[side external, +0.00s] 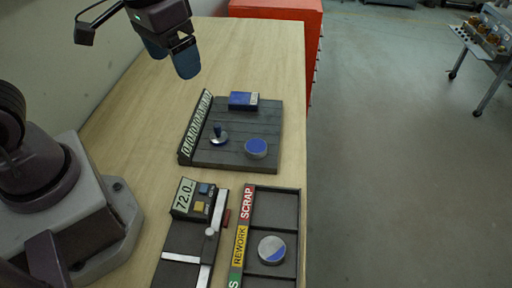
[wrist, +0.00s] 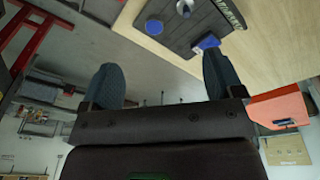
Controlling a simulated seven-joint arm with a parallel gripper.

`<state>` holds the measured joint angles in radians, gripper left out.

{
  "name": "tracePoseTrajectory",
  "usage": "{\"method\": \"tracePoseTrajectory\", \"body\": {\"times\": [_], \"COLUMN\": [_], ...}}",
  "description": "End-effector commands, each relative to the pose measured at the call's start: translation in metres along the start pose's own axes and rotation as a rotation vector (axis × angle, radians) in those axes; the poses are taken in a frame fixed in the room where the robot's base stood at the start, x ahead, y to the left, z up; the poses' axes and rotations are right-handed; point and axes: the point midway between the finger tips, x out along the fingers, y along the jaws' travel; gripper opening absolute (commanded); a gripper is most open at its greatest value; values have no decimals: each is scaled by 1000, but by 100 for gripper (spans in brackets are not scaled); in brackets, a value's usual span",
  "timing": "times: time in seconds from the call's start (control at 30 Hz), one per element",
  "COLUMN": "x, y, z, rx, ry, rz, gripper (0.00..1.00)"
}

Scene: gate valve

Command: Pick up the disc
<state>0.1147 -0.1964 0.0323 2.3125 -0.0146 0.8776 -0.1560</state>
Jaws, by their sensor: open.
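A round disc with a blue top and grey rim (side external: 256,148) lies flat on a dark slatted board (side external: 220,160). It also shows near the top of the wrist view (wrist: 154,27). A second disc, half blue and half silver (side external: 272,249), lies in the dark tray nearer the camera. I cannot tell which disc is meant. My gripper (side external: 171,60) is open and empty, well above the table, behind and to the left of the board. Its two blue-grey fingers stand apart in the wrist view (wrist: 163,75), with nothing between them.
The board also carries a blue box (side external: 243,101), a small knobbed post (side external: 219,136) and a raised, marked strip (side external: 197,124). Nearer stand a scale reading 72.0 (side external: 187,197) and a tray labelled SCRAP and REWORK (side external: 273,191). Bare wooden table (side external: 245,55) lies behind the board.

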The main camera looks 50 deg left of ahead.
Motion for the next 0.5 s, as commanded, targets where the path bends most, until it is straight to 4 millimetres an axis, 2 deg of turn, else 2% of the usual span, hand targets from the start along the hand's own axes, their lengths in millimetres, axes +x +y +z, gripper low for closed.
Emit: {"method": "tracePoseTrajectory", "body": {"times": [0.03, 0.27, 0.4, 0.5], "x": [15, 86, 134, 155], "y": [5, 26, 36, 41], "z": [-11, -54, -78, -94], "rx": [-54, -435, -747, -977], "ry": [-45, -164, -184, -161], "rz": [-7, -73, -134, -157], "gripper": [86, 86, 86, 86]}}
